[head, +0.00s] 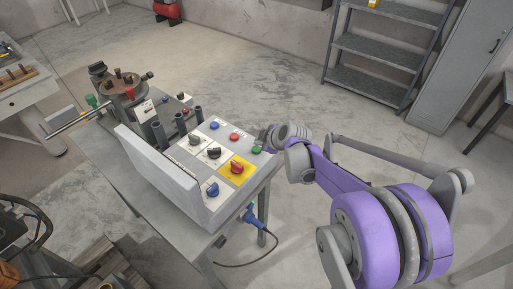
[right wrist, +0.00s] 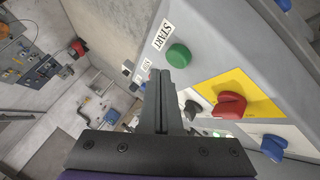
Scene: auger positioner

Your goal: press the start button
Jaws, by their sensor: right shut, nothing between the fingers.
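The green start button (head: 256,150) sits at the right edge of the sloped control panel (head: 222,133) in the head view. In the right wrist view the same round green button (right wrist: 178,56) is next to a white START label (right wrist: 162,34). My right gripper (right wrist: 166,77) is shut and empty, with its fingertips just below the button in that picture. In the head view the right gripper (head: 268,140) is at the panel's right edge, close beside the button. I cannot tell whether the tips touch it. My left gripper is not in view.
A red rotary switch on a yellow plate (head: 237,168) is close to the start button. Blue (head: 212,189) and black knobs and a red button (head: 234,136) share the panel. A machine with a round plate (head: 122,84) stands behind. Shelves (head: 375,50) are at the back right.

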